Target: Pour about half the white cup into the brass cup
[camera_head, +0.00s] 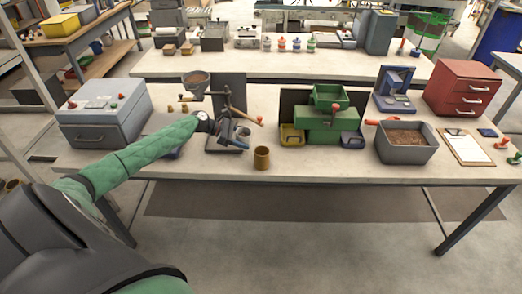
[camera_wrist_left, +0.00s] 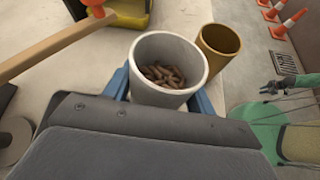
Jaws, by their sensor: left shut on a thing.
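The white cup (camera_wrist_left: 141,52) holds brown pellets (camera_wrist_left: 163,76) and sits between the blue fingers of my left gripper (camera_wrist_left: 162,95), which is shut on it. In the head view my left gripper (camera_head: 238,140) is over the front part of the bench, left of and behind the brass cup. The brass cup (camera_head: 262,159) stands upright near the bench's front edge. In the left wrist view the brass cup (camera_wrist_left: 221,55) is just right of the white cup; I see no pellets in it, but its bottom is hidden. My right gripper is out of view.
A press-like stand with a wooden handle (camera_head: 246,114) is close behind my left gripper. A green machine (camera_head: 315,124) with yellow and blue trays stands right of the brass cup. A grey bin of brown material (camera_head: 406,149) is further right.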

